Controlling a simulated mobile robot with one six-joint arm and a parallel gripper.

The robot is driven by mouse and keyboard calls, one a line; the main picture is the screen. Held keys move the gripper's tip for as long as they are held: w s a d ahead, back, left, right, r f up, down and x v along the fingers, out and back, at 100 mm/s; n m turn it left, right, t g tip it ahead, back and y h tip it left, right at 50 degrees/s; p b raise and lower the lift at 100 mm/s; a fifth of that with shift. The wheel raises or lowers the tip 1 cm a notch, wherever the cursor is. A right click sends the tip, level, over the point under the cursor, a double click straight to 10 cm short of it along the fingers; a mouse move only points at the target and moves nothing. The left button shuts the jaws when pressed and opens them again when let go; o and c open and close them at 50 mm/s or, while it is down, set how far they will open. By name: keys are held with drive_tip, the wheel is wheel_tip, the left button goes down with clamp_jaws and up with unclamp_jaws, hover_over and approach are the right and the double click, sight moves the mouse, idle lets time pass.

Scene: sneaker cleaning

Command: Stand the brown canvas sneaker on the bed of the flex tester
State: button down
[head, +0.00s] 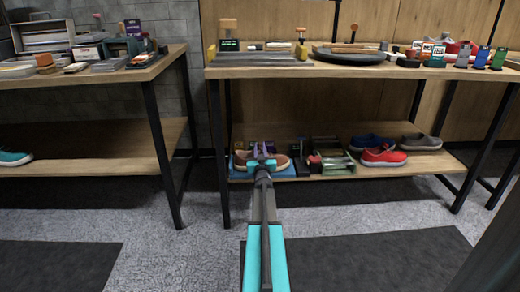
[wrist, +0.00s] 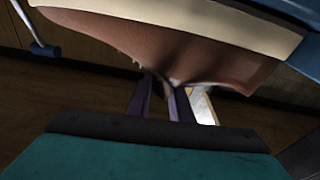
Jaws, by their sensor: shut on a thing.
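The brown sneaker (head: 281,160) is on the lower shelf of the right-hand bench, at a blue tray or mat (head: 240,172). My gripper (head: 262,150) reaches in and covers its middle. In the wrist view the brown upper (wrist: 210,62) and cream sole (wrist: 190,18) fill the top, with my gripper's purple fingers (wrist: 163,92) shut on the upper's edge. I cannot tell whether the sole touches the tray. A long grey device with yellow ends and a green display (head: 229,45) stands on the bench top; it may be the flex tester, but I cannot tell.
A green-and-black frame (head: 333,157) stands close to the right of the sneaker. Blue (head: 371,142), red (head: 383,157) and grey (head: 421,142) shoes lie farther right. The bench top (head: 310,72) overhangs the shelf. A dark round plate (head: 350,54) lies on the bench top.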

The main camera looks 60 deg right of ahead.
drive_tip(key=c, duration=1.6)
unclamp_jaws()
drive_tip(key=shift+p+v, duration=0.4)
drive_tip(key=shift+v, duration=0.65)
drive_tip(key=shift+p+v, duration=1.4)
drive_tip(key=shift+v, duration=3.55)
